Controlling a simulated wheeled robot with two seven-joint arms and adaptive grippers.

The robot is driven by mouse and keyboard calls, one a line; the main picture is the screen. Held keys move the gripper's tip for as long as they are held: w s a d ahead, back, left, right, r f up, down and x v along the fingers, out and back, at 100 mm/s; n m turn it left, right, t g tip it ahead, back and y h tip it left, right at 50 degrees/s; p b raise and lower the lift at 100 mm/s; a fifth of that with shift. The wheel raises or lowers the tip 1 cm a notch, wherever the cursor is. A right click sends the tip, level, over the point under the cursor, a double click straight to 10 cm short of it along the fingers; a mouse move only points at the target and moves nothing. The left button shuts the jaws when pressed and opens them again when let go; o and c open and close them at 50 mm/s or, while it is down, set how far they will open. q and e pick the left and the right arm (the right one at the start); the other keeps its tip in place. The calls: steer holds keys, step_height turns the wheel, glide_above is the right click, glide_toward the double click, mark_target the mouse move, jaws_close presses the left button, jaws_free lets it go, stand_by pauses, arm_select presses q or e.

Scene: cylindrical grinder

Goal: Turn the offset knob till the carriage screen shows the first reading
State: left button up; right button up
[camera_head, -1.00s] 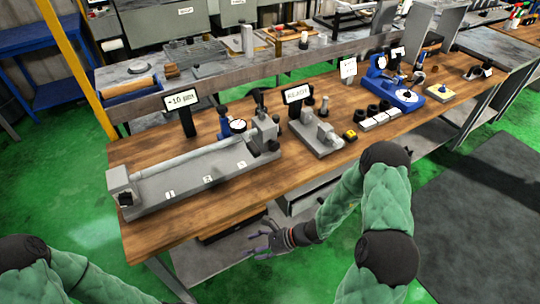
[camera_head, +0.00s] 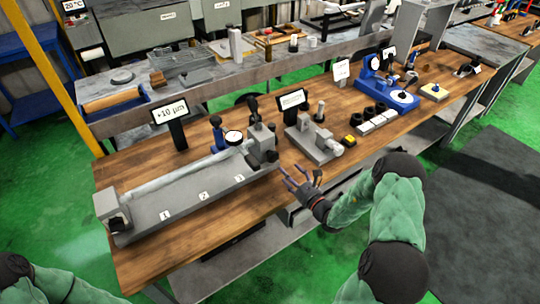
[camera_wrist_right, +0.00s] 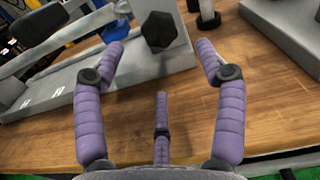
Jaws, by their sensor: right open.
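The carriage screen (camera_head: 169,112) stands behind the grey grinder bed (camera_head: 185,196) and reads "+10 µm". A round dial gauge (camera_head: 233,137) sits on the carriage near the bed's right end. A black knob (camera_head: 272,156), which looks like the offset knob, is on the front of the block there. It shows large and faceted in the right wrist view (camera_wrist_right: 159,31). My right gripper (camera_head: 291,177) is open and empty at the bench's front edge, just short of the knob. Its purple fingers (camera_wrist_right: 160,62) are spread below the knob and apart from it. My left gripper is out of view.
A grey fixture (camera_head: 316,142) stands right of the knob, with a second screen (camera_head: 291,100) behind it. Further right are a yellow-black block (camera_head: 348,140), white blocks with black rings, and a blue instrument (camera_head: 385,95). Bare wood lies in front of the fixture.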

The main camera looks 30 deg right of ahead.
mark_target(275, 159)
steer(key=w, duration=0.3)
steer(key=w+b, duration=0.1)
steer(key=w, duration=0.3)
steer(key=w+a+b, duration=0.1)
steer(key=w, duration=0.2)
steer(key=shift+w, duration=0.15)
steer(key=c, duration=1.2)
